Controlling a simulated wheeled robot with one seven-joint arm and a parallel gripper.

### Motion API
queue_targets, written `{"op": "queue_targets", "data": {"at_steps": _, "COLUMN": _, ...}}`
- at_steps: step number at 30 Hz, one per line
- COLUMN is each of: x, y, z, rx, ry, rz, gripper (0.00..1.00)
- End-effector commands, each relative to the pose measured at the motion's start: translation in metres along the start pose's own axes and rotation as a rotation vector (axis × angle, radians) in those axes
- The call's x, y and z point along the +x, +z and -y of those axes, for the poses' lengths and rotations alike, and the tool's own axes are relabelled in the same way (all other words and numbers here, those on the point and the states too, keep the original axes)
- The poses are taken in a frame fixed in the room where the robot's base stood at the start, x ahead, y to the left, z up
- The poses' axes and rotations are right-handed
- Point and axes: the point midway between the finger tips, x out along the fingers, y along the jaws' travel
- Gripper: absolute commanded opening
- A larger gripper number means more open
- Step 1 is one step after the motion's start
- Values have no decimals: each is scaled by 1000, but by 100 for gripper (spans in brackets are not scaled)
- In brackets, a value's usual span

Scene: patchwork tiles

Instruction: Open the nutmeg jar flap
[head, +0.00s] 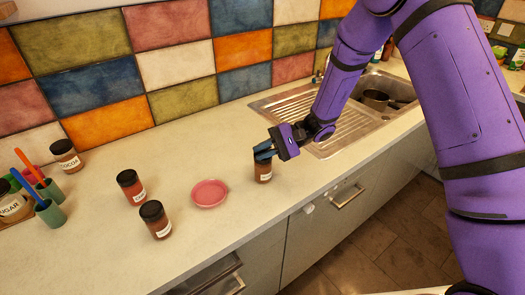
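A small brown jar (263,172) with a pale label stands on the counter, to the right of a pink dish. My gripper (263,153) is at the top of this jar, with its dark fingers over the lid area. The fingers hide the lid, and I cannot tell whether they are closed on it. Two similar brown jars with black lids stand to the left: one further back (131,187) and one nearer (154,220). Their labels are too small to read, so I cannot tell which jar is the nutmeg.
The pink dish (210,193) lies between the jars. At the left are a cocoa jar (66,156), a sugar jar (14,207) and green cups (50,213) with utensils. A sink (374,100) with a pan (376,99) is behind my arm. The counter's front edge is close to the gripped-at jar.

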Motion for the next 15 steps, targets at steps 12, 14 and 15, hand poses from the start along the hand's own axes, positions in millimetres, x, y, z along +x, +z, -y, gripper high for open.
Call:
{"op": "queue_targets", "data": {"at_steps": 12, "x": 0, "y": 0, "z": 0, "rx": 3, "ry": 2, "rz": 1, "gripper": 0}}
{"op": "queue_targets", "data": {"at_steps": 14, "x": 0, "y": 0, "z": 1, "rx": 9, "ry": 4, "rz": 1, "gripper": 0}}
{"op": "queue_targets", "data": {"at_steps": 15, "x": 0, "y": 0, "z": 1, "rx": 16, "ry": 7, "rz": 1, "gripper": 0}}
